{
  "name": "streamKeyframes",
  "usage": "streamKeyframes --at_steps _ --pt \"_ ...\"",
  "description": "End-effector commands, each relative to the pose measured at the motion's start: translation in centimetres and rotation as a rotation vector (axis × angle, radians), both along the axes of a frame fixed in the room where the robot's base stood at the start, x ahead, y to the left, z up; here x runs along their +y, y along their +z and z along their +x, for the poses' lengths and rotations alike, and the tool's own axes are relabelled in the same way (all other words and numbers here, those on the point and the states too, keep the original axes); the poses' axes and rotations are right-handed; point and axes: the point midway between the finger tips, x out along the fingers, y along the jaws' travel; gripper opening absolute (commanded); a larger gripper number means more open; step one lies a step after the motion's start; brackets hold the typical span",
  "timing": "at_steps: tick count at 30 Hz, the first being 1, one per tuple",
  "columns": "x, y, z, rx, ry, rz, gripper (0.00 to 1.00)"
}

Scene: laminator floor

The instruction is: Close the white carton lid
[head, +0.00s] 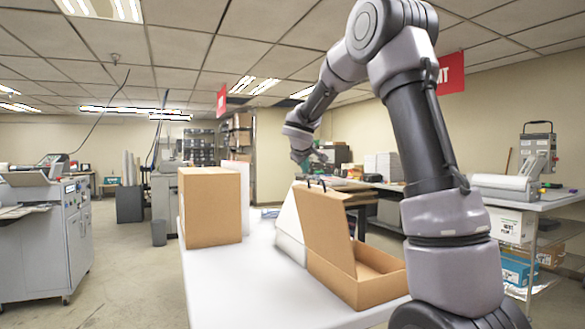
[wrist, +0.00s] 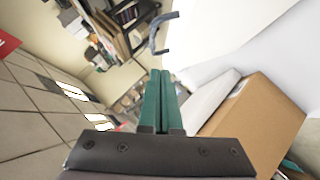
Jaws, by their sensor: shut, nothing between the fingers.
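The white carton (head: 288,240) stands on the table, partly hidden behind an open brown carton. Its white lid (head: 287,215) is raised and tilted. A dark handle (head: 308,184) shows at the lid's top edge. In the wrist view a broad white panel (wrist: 225,35), apparently this lid, fills the upper right, with a dark bracket-like handle (wrist: 160,36) at its edge. My gripper (head: 303,163) is above the lid's top edge. Its green fingers (wrist: 158,74) are together and empty, apart from the handle in the wrist view. The inside of the white carton is hidden.
The open brown carton (head: 362,283) stands in front, its lid (head: 325,228) raised beside the white one. A tall brown box (head: 210,208) and a white box (head: 238,180) stand at the table's left. The white table (head: 230,285) is bare at front left.

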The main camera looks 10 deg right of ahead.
Motion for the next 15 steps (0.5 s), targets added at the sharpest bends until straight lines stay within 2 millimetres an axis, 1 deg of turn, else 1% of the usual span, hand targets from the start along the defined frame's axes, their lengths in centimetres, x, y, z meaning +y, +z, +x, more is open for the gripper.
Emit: streamKeyframes --at_steps 1,6,12,15 --pt "-1.1 -0.2 0.2 0.005 -0.006 0.032 0.00" --pt "-3.5 -1.1 0.6 0.026 -0.007 0.132 0.00" --pt "-5.4 -1.9 1.0 0.044 -0.005 0.222 0.00" --pt "-6.0 -2.4 1.2 0.050 -0.001 0.244 0.00"
